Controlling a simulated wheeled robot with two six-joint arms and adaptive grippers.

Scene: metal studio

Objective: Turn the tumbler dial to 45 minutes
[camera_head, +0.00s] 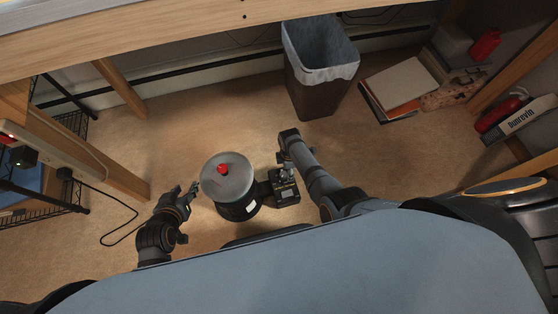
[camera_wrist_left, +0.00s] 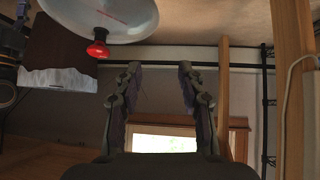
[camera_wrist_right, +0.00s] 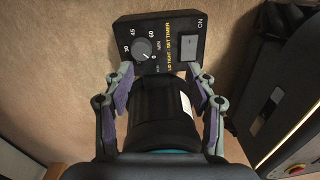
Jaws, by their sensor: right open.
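The tumbler (camera_head: 229,178) stands on the floor, its grey round lid topped by a red knob. Its black control box (camera_head: 285,188) sits at its right. In the right wrist view the timer dial (camera_wrist_right: 142,48) is a grey round knob. Its white mark points toward 0, with 30, 45 and 60 printed around it. My right gripper (camera_wrist_right: 159,74) is open, its fingers either side of a black cylinder in the picture, short of the dial; contact cannot be told. My left gripper (camera_head: 187,194) is open and empty, left of the drum; the red knob (camera_wrist_left: 97,45) shows in its wrist view.
A lined waste bin (camera_head: 318,75) stands behind the tumbler. Books and a paper pad (camera_head: 399,83) lie at the back right. A wooden leg and wire rack (camera_head: 75,125) stand at the left, with a cable on the floor. The carpet between is clear.

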